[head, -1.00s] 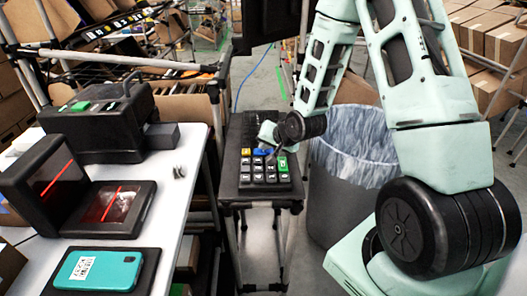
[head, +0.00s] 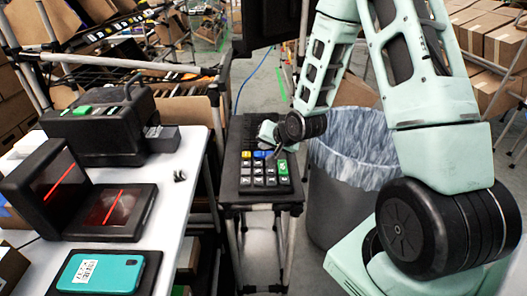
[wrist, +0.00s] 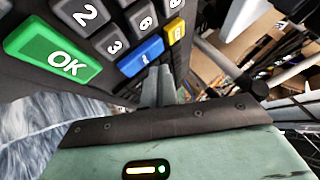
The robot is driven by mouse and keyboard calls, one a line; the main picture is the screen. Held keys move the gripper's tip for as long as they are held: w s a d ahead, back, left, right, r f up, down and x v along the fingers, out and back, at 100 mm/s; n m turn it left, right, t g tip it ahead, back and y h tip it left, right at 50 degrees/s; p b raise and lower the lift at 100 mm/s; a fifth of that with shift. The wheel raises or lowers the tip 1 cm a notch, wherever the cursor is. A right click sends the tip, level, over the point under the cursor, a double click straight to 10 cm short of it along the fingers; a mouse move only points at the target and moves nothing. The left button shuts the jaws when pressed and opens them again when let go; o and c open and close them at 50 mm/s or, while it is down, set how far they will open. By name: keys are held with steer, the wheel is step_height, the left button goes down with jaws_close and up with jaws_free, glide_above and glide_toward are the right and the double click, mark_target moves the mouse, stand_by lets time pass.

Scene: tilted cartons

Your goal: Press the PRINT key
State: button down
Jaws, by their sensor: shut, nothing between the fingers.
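A black keypad (head: 264,190) with white-marked dark keys stands on a small dark stand. Its green OK key (wrist: 60,58), blue key (wrist: 140,57) and yellow key (wrist: 175,29) show close up in the wrist view; the yellow (head: 246,154) and green (head: 283,167) keys also show in the head view. No label reading PRINT is legible; the blue and yellow labels are too small to read. My gripper (wrist: 160,78) is shut and empty, its fingertips close to the blue key. I cannot tell whether they touch it.
The stand (head: 232,196) sits between a white table (head: 186,185) and a grey bin (head: 345,200) with a plastic liner. The table holds a black machine (head: 100,140), a red-lit scanner (head: 105,212) and a teal phone (head: 100,274).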

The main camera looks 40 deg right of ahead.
mark_target(266, 155)
steer(key=shift+r, duration=0.1)
step_height(266, 155, up, 5)
steer(key=p, duration=0.4)
stand_by(0.3)
stand_by(0.8)
steer(key=s+a+r+n+g+y, duration=0.1)
steer(key=s+a+r+n+g, duration=0.25)
steer(key=a, duration=0.65)
steer(key=s+a+r+n+g+y, duration=0.1)
steer(key=s+a+r+n, duration=0.2)
steer(key=s+a+n, duration=0.45)
steer(key=s+a+r+n+g, duration=0.1)
steer(key=s+a+r, duration=0.1)
steer(key=s, duration=0.4)
steer(key=s+a+r+n+g+h, duration=0.1)
steer(key=s+a+r+n+g, duration=0.1)
steer(key=s, duration=0.4)
steer(key=s+a+r+n+g, duration=0.1)
steer(key=s+a+n, duration=0.1)
steer(key=s+a, duration=0.2)
steer(key=s, duration=0.2)
steer(key=shift+s+a+r+g+h, duration=0.3)
steer(key=shift+a+r+g+h, duration=0.05)
steer(key=shift+r+h, duration=0.05)
